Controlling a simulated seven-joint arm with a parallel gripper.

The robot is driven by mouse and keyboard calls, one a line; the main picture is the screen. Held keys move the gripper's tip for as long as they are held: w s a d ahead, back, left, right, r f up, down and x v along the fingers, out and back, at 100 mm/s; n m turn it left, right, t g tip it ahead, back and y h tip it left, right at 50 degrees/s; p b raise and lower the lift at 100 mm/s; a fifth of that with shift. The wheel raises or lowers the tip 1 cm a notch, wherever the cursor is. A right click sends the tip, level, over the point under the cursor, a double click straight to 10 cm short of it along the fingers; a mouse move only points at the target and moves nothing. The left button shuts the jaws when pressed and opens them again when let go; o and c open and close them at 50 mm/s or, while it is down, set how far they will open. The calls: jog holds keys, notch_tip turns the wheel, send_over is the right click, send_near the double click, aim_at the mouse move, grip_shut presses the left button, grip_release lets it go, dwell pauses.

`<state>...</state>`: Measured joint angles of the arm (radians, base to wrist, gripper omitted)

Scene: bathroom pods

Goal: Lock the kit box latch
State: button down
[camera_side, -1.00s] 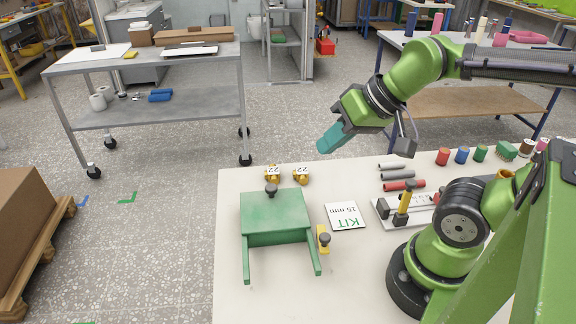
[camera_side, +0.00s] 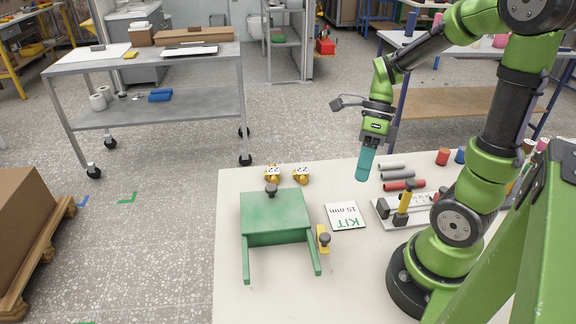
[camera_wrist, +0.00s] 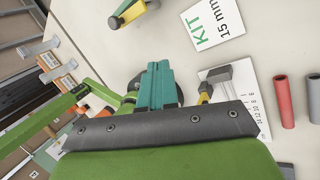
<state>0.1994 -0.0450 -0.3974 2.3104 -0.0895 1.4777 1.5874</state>
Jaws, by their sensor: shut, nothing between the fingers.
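My gripper (camera_side: 363,178) has teal fingers that are shut and empty. It points down above the table, right of the box and clear of it. The fingers also show in the wrist view (camera_wrist: 157,72).
A white KIT 15 mm card (camera_side: 345,216) lies right of the box. Grey and red tubes (camera_side: 403,186) and a white fixture with a yellow-handled clamp (camera_side: 404,205) lie farther right. Two yellow numbered pieces (camera_side: 287,174) are behind the box.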

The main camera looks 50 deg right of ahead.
aim_at(323, 235)
jog(key=m, duration=0.3)
jog(key=m+y, duration=0.1)
jog(key=m, duration=0.3)
jog(key=r+m, duration=0.1)
jog(key=m, duration=0.2)
jog(key=shift+s+a+r+m+g+y, duration=0.1)
jog(key=shift+s+a+m+g+y, duration=0.2)
jog(key=shift+s+a+g+y, duration=0.1)
jog(key=a+f, duration=0.8)
jog(key=a, duration=0.1)
jog(key=shift+w+a, duration=0.15)
jog(key=shift+a, duration=0.05)
